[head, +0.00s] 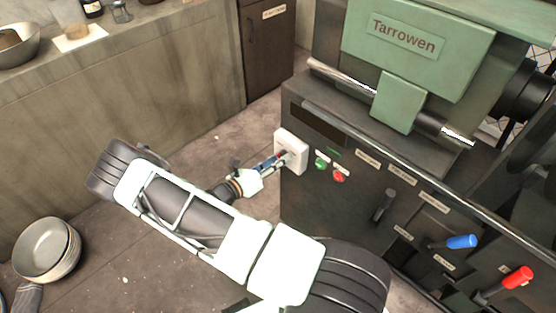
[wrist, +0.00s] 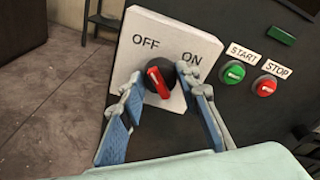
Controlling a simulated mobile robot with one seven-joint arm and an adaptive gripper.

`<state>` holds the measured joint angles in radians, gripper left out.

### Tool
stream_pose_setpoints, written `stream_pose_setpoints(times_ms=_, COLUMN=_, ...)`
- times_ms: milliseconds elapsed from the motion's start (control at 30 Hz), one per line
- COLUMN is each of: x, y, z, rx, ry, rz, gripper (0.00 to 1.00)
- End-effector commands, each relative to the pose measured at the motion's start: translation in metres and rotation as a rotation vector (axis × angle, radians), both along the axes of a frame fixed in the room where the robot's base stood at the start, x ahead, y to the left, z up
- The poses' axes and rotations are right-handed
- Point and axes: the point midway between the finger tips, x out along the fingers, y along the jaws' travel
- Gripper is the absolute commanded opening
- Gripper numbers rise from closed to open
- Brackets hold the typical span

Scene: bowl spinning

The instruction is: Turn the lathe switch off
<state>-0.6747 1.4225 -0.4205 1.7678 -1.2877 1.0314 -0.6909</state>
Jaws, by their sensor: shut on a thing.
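The lathe switch is a white plate (wrist: 205,50) marked OFF and ON, with a black round knob (wrist: 172,98) and a red pointer bar (wrist: 157,80). The bar slants from upper left to lower right, its upper end towards the OFF side. My gripper (wrist: 160,77) has one blue-padded finger on each side of the knob and is shut on it. In the head view, the switch plate (head: 298,140) is at the left end of the lathe's front, and my gripper (head: 281,157) reaches it from the left, hiding most of the knob.
A green START button (wrist: 233,73) and a red STOP button (wrist: 265,87) sit close right of the switch. The lathe front (head: 345,205) also carries a black lever (head: 384,205), a blue-handled lever (head: 461,241) and a red-handled lever (head: 518,277). Stacked bowls (head: 45,248) are at lower left.

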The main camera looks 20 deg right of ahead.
Motion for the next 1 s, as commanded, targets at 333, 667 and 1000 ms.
stream_pose_setpoints(times_ms=333, x=0.0, y=0.0, z=0.0, rx=0.0, ry=0.002, rz=0.001, gripper=0.42)
stream_pose_setpoints(times_ms=667, x=0.0, y=0.001, z=0.0, rx=0.0, ry=0.0, rz=0.0, gripper=0.48)
stream_pose_setpoints(times_ms=1000, x=-0.016, y=0.049, z=0.006, rx=0.002, ry=0.0, rz=0.005, gripper=0.48)
